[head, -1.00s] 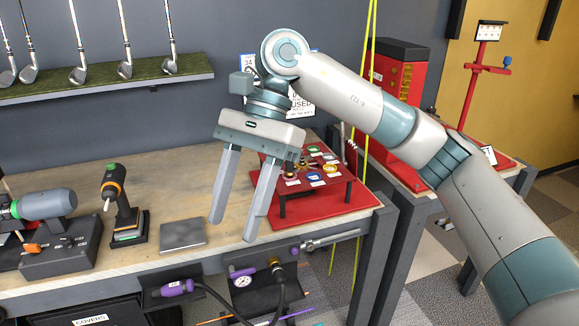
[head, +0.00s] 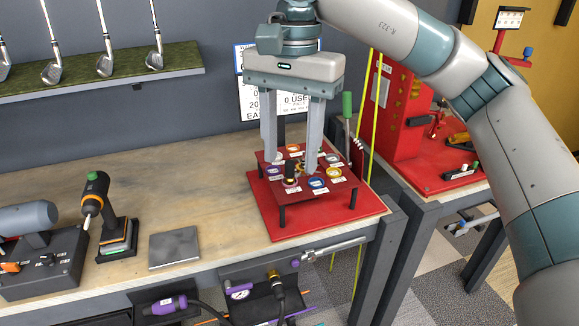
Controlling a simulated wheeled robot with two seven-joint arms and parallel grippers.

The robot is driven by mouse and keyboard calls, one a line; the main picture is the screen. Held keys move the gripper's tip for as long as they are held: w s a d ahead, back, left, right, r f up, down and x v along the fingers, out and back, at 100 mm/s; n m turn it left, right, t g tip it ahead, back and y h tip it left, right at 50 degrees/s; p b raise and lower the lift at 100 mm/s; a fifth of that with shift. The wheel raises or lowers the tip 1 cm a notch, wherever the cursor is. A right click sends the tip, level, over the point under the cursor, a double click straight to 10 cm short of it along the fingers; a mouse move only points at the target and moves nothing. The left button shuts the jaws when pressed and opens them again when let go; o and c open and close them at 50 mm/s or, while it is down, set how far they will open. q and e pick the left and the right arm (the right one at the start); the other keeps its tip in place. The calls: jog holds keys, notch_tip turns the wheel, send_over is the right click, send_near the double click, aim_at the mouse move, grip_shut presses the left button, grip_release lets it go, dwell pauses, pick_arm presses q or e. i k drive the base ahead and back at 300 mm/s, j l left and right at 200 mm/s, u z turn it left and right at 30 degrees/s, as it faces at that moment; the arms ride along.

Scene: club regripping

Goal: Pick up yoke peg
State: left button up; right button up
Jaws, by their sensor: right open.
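My right gripper (head: 292,165) is open and points down over the small red stand (head: 341,192) at the right end of the workbench. The stand carries several coloured rings with white labels. Small dark and brass-coloured upright pieces (head: 291,172) stand among them, between and just in front of my fingertips. I cannot tell for sure which of these is the yoke peg. The fingers hide part of the stand's back half. I cannot tell whether the fingertips touch anything. My left gripper is not in view.
The stand sits on a red mat (head: 262,207) near the bench's right edge. A green-handled tool (head: 347,105) stands behind it. A grey plate (head: 174,248) and a cordless driver (head: 105,215) are to the left. The bench between plate and mat is clear.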

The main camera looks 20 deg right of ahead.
aim_at(290, 164)
jog(key=i+l, duration=0.2)
jog(key=i, duration=0.3)
jog(key=i+l, duration=0.25)
jog(key=i, duration=0.25)
